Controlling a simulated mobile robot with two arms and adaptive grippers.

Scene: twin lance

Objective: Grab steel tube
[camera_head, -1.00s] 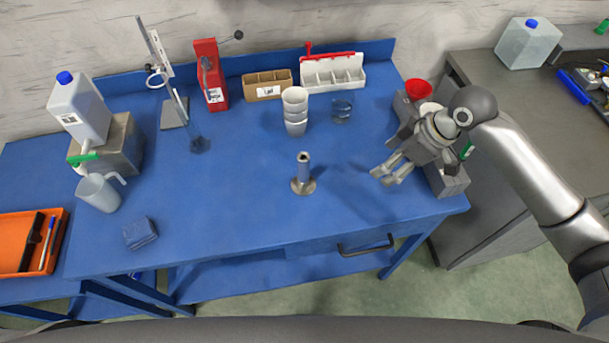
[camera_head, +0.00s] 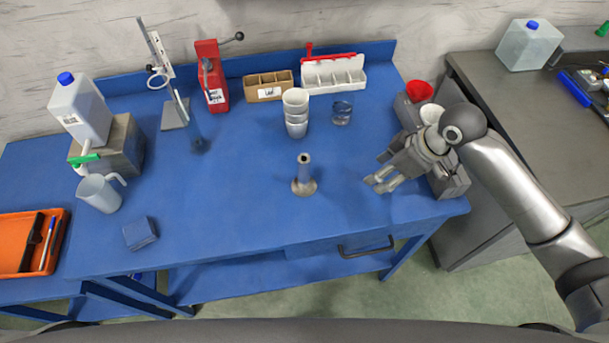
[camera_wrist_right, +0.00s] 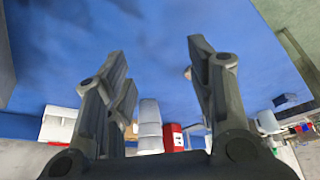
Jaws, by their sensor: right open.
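The steel tube (camera_head: 304,173) stands upright on a round flanged base at the middle front of the blue table. My right gripper (camera_head: 376,185) is above the table to the right of the tube, open and apart from it. In the right wrist view its two fingers (camera_wrist_right: 158,50) are spread with nothing between them at the tips. A small pale bit (camera_wrist_right: 187,73) shows beside the right-hand finger there; I cannot tell if it is the tube. My left gripper is not in view.
Stacked white cups (camera_head: 296,112) and a glass (camera_head: 342,112) stand behind the tube. A grey block rack (camera_head: 447,182) with a red funnel (camera_head: 419,91) is at the right edge. The table around the tube is clear.

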